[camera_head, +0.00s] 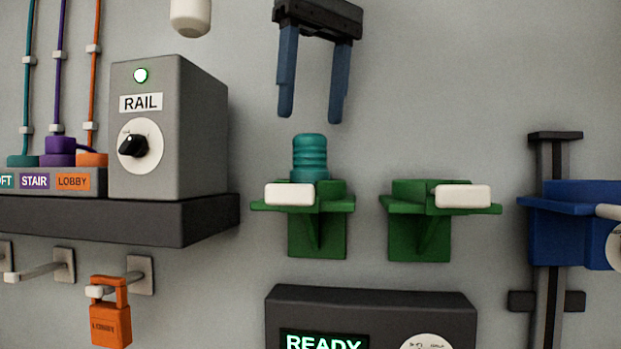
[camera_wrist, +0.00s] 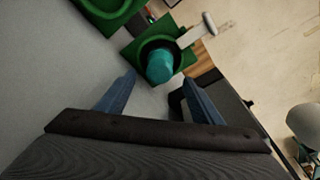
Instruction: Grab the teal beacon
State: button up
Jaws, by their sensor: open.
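The teal beacon (camera_head: 310,157) is a ribbed cylinder standing upright in the left green bracket (camera_head: 317,235) on the wall. A white tab (camera_head: 289,194) sits at the front left of that bracket. My gripper (camera_head: 312,115) is open and empty, pointing down above the beacon, its two blue fingers apart. In the wrist view the teal beacon (camera_wrist: 160,66) shows ahead of and between the fingertips of my gripper (camera_wrist: 158,82), inside the green bracket's ring (camera_wrist: 133,48). The fingers appear clear of the beacon. The beacon's lower part is hidden by the bracket.
A second green bracket (camera_head: 420,235) with a white tab (camera_head: 463,196) is to the right, without a beacon. A blue bracket (camera_head: 575,215) on a dark rail stands far right. A grey RAIL box (camera_head: 200,130) on a dark shelf (camera_head: 180,222) is left. A READY box (camera_head: 370,305) is below.

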aim_at(310, 137)
jog(key=shift+w+a+f+p, duration=0.2)
jog(key=shift+f+p, duration=0.15)
jog(key=shift+f, duration=1.1)
jog(key=shift+w+a+f+p, duration=0.15)
jog(key=shift+f+p, duration=0.2)
jog(key=shift+f, duration=1.05)
jog(key=shift+d, duration=0.1)
grip_shut()
